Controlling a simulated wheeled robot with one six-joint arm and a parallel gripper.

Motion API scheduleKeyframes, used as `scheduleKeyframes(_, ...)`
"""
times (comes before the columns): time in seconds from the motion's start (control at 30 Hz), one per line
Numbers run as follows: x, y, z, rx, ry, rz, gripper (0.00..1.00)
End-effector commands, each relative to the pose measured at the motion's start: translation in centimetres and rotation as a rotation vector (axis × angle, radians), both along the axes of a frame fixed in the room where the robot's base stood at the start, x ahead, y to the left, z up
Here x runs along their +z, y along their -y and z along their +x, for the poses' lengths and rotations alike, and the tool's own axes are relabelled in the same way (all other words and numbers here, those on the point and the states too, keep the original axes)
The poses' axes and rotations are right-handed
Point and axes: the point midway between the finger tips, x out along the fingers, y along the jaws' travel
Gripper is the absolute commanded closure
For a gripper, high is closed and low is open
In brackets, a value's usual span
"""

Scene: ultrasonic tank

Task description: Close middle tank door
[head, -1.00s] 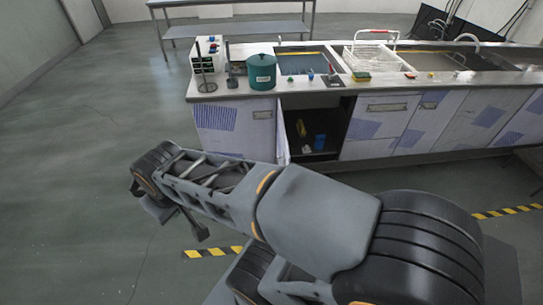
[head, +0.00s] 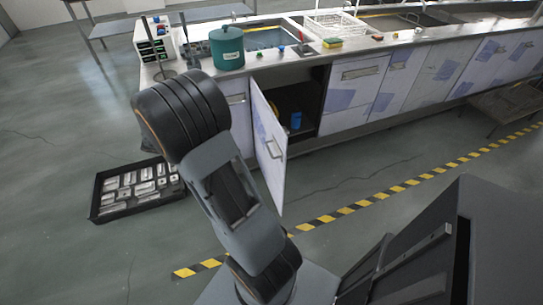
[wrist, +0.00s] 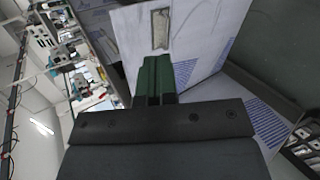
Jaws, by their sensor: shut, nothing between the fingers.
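The open tank door (head: 268,150) is a white panel with a metal handle, standing out from the left part of the cabinet front. The dark cabinet opening (head: 297,108) beside it shows a small blue object inside. In the wrist view, my gripper (wrist: 155,62) has dark green fingers shut together with nothing between them. A pale panel with a metal handle plate (wrist: 160,28) is just beyond the fingertips; I cannot tell if they touch it. In the head view my gripper is hidden behind my arm.
The counter holds a teal pot (head: 227,48), a basin and a white wire rack (head: 335,22). A black tray of metal parts (head: 138,188) lies on the floor at left. Yellow-black tape (head: 375,196) crosses the open floor. A low rack (head: 505,105) stands at right.

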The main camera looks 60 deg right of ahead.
Motion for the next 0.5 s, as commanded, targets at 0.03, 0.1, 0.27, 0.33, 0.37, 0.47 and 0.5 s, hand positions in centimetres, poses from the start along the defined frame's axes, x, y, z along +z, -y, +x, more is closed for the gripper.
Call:
scheduleKeyframes(0.03,-3.1,1.7,0.4,-0.023,-0.053,-0.079,1.00)
scheduleKeyframes(0.1,-5.1,3.7,0.9,-0.041,-0.105,-0.198,1.00)
scheduleKeyframes(0.27,-8.8,6.9,1.9,-0.042,-0.179,-0.411,1.00)
scheduleKeyframes(0.33,-9.9,7.8,2.2,-0.036,-0.197,-0.475,1.00)
scheduleKeyframes(0.37,-10.4,8.1,2.3,-0.033,-0.200,-0.498,1.00)
scheduleKeyframes(0.47,-11.2,8.8,2.5,-0.023,-0.212,-0.551,1.00)
scheduleKeyframes(0.5,-11.4,9.1,2.4,-0.022,-0.213,-0.564,1.00)
